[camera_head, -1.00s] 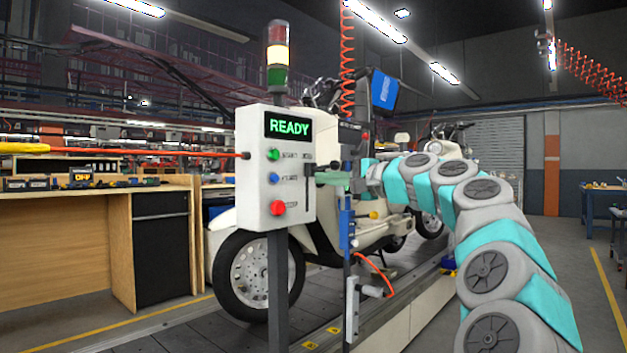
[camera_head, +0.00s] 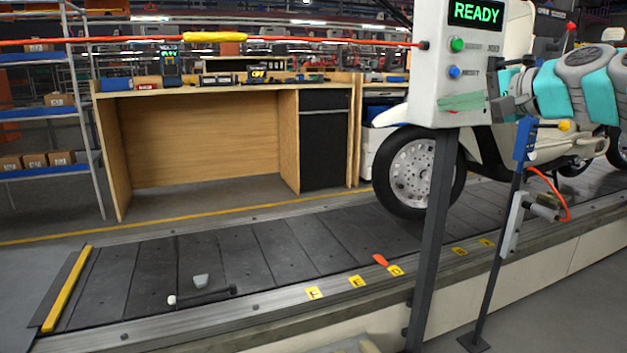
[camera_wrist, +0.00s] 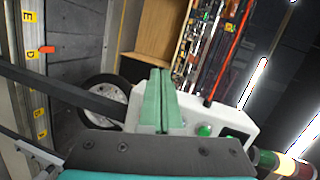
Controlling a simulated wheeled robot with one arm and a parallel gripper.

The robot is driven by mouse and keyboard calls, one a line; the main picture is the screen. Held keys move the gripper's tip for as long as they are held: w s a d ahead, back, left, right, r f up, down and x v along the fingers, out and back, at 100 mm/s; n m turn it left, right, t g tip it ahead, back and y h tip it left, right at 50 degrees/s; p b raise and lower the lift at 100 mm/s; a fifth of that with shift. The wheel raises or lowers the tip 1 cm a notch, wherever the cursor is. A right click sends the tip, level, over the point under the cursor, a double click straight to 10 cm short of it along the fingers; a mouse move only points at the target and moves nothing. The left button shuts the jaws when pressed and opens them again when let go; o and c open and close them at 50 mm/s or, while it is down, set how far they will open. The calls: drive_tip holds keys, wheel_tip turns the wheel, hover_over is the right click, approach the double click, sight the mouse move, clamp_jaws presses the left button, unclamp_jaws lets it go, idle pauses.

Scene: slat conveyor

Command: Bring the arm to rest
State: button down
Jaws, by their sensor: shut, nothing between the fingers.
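My gripper (camera_head: 445,102) shows its green fingers across the lower front of the white control box (camera_head: 425,85). The fingers are shut with nothing between them. In the wrist view my gripper (camera_wrist: 160,76) points out past the same box (camera_wrist: 225,119). My arm reaches in from the right in the head view, its wrist bent in front of the scooter. The box reads READY. Its green button (camera_head: 457,44) and blue button (camera_head: 455,72) show, and the spot below them is covered by the fingers. Whether the fingers touch the box cannot be told.
A dark post (camera_head: 434,230) holds the box beside the slat conveyor (camera_head: 225,260). A scooter's front wheel (camera_head: 415,172) stands behind it. A stand with a blue part (camera_head: 522,140) is close below my arm. A wooden bench (camera_head: 205,140) and a red cable (camera_head: 330,43) are beyond.

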drive_tip(key=s+a+f+n+g+h+p, duration=0.1)
drive_tip(key=s+a+f+n+g, duration=0.25)
drive_tip(key=s+a+f, duration=0.45)
drive_tip(key=s+a+f+n+g+h, duration=0.1)
drive_tip(key=s+a+f+n+g, duration=0.3)
drive_tip(key=a+f, duration=0.7)
drive_tip(key=s+d+f+n+g+h, duration=0.1)
drive_tip(key=s+d+f+g+h, duration=0.2)
drive_tip(key=s+f, duration=0.8)
drive_tip(key=s+d+f+n+g+h+p, duration=0.1)
drive_tip(key=s+d+f+n+g+h, duration=0.1)
drive_tip(key=s+f, duration=1)
drive_tip(key=s+d+g+h, duration=0.1)
drive_tip(key=s+d+g, duration=0.1)
drive_tip(key=s, duration=0.3)
drive_tip(key=shift+s, duration=0.3)
drive_tip(key=shift+a+g, duration=0.1)
drive_tip(key=shift+g, duration=0.15)
